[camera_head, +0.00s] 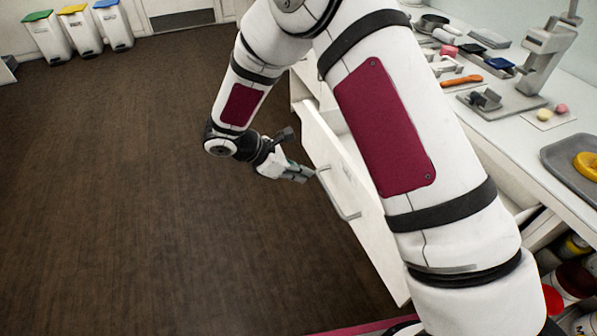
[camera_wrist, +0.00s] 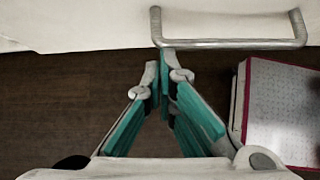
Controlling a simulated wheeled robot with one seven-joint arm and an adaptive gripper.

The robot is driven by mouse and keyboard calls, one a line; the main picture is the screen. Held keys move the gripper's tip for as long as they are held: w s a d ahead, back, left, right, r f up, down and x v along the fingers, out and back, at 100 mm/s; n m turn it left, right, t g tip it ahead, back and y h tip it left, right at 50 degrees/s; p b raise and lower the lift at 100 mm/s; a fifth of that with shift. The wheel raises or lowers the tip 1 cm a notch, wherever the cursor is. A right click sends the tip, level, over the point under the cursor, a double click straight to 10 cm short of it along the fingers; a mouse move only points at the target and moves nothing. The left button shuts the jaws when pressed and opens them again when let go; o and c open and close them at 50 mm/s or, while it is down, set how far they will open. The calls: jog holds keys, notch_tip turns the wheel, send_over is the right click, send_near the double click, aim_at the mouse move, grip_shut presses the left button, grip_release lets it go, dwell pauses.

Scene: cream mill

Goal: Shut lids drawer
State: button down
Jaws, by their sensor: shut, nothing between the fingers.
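A white drawer (camera_head: 354,183) stands pulled out from the counter, its front facing my gripper. A grey bar handle (camera_head: 338,196) runs along its front; the handle also shows at the top of the wrist view (camera_wrist: 232,43). My gripper (camera_head: 308,174) is shut and empty, with its tips at the handle's far end. In the wrist view my gripper (camera_wrist: 163,75) has its teal-padded fingers together just below the handle's left end; I cannot tell whether they touch it. My arm hides much of the drawer's inside and near part.
Jars and tubs (camera_head: 575,280) sit below at the right. The brown floor at left is clear; bins (camera_head: 82,30) stand far back.

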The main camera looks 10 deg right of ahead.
jog(key=shift+d, duration=0.1)
jog(key=w+d, duration=0.2)
jog(key=d, duration=0.9)
jog(key=w+d+b, duration=0.1)
jog(key=w+d, duration=0.2)
jog(key=d, duration=0.8)
jog(key=w+d+b, duration=0.1)
jog(key=w+d, duration=0.1)
jog(key=d, duration=0.9)
jog(key=shift+w+d, duration=0.2)
jog(key=shift+d, duration=0.15)
jog(key=a, duration=0.1)
jog(key=a+r, duration=0.1)
jog(key=a, duration=0.1)
jog(key=a+p, duration=0.1)
jog(key=shift+s+a+r, duration=0.3)
jog(key=shift+s+r, duration=0.05)
jog(key=shift+r, duration=0.05)
jog(key=v, duration=0.9)
jog(key=shift+p, duration=0.45)
